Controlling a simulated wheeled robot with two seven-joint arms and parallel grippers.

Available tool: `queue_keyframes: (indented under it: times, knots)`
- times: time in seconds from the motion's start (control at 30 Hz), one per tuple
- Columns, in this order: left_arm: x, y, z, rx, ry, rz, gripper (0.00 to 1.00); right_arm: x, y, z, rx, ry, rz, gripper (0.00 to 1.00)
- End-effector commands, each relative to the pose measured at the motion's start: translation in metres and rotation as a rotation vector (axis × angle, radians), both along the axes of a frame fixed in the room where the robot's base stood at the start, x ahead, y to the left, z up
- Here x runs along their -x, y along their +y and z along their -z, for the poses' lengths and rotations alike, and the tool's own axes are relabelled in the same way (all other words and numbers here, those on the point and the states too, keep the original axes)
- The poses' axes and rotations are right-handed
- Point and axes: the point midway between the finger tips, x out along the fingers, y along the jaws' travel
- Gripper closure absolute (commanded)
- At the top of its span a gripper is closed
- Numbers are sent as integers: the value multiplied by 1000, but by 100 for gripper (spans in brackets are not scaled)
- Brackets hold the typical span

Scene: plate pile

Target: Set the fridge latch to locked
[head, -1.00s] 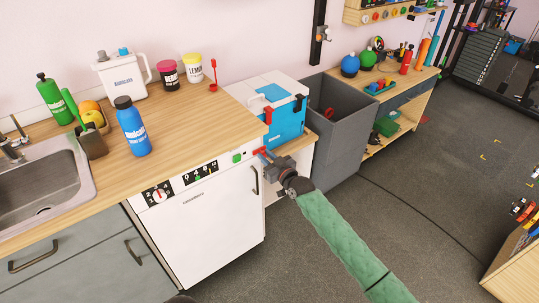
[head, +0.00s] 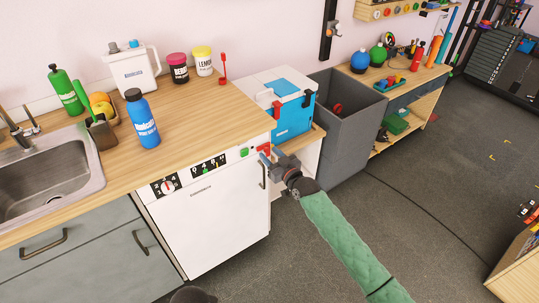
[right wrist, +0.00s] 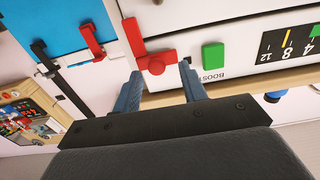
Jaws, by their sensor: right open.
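The red latch (head: 263,149) is at the upper right corner of the white fridge front (head: 205,225), beside a green button. In the right wrist view, the red latch (right wrist: 156,64) shows a round pivot, a long arm and a short crosspiece. My right gripper (head: 266,157) is at this corner, in front of the latch. In the right wrist view my right gripper (right wrist: 160,82) is open, its two blue-grey fingers apart on either side of the latch's pivot area. Whether they touch it cannot be told. My left gripper is not in view.
A blue cooler (head: 291,118) with red and dark clips stands just right of the fridge. A grey bin (head: 350,125) is beyond it. A green button (right wrist: 213,57) is close beside the latch. A blue bottle (head: 142,120) stands on the wooden counter (head: 200,125).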

Motion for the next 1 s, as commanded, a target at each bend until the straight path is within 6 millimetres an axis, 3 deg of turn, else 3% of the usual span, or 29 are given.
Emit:
queue_keyframes:
  times: [0.1,0.27,0.5,1.0]
  knots:
    - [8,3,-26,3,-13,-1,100,16,-11,4,2,1,-1,58]
    - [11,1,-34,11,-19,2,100,36,-25,3,1,2,-1,58]
    - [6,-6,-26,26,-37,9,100,53,-37,1,0,1,-1,58]
    - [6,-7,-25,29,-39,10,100,54,-38,1,0,2,-1,58]
